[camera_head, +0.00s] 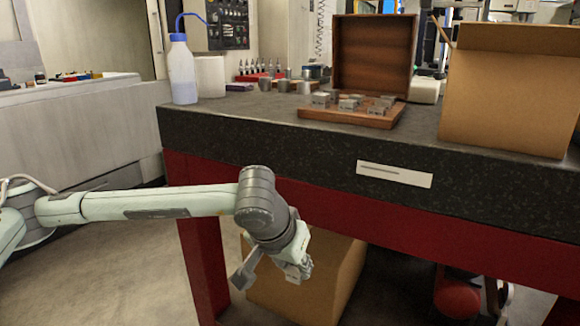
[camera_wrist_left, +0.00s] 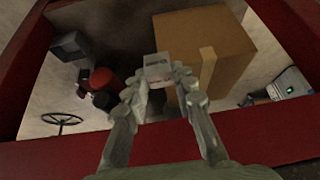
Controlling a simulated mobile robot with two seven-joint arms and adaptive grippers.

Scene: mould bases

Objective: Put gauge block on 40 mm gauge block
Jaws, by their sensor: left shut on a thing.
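My left gripper (camera_head: 292,264) hangs in front of the table, below the level of its top. In the left wrist view its fingers (camera_wrist_left: 157,82) are shut on a small grey gauge block (camera_wrist_left: 157,64), which shows between the fingertips. Several metal gauge blocks (camera_head: 348,104) stand on a wooden tray (camera_head: 340,119) on the table, beyond and above the gripper. Their markings are too small to read, so I cannot tell which is the 40 mm gauge block. My right gripper is not in view.
The dark stone tabletop (camera_head: 240,116) rests on a red frame (camera_head: 200,240). An open wooden case (camera_head: 372,52) stands behind the tray. A cardboard box (camera_head: 510,95) is to its right, a wash bottle (camera_head: 182,75) at the left. Another box (camera_head: 335,285) is under the table.

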